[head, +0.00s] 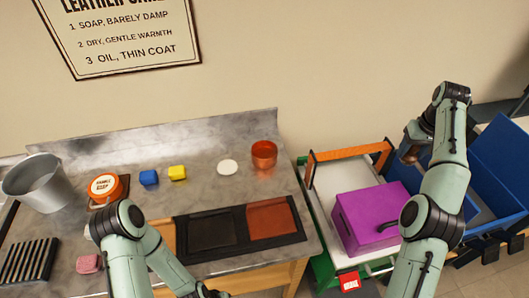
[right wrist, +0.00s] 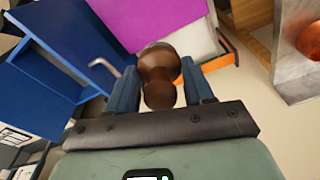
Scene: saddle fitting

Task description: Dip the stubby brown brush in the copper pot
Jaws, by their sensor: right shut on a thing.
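The copper pot (head: 264,154) stands upright near the back right of the grey worktop. Its orange-copper side also shows at the right edge of the right wrist view (right wrist: 313,40). My right gripper (right wrist: 161,84) is shut on the stubby brown brush (right wrist: 159,64), a rounded dark-brown piece between the two fingers. In the head view the brush (head: 412,156) is held above the area right of the purple box, well away from the pot. The brush's far end is hidden from the wrist camera. My left arm bends over the worktop's front left; its gripper is out of the picture.
A purple box (head: 365,217) on a white-topped cart with an orange rail (head: 349,152) lies between brush and pot. Blue bins (head: 502,170) stand at right. A white disc (head: 228,167), yellow block (head: 177,173), blue block (head: 149,177) and metal bucket (head: 38,182) are on the worktop.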

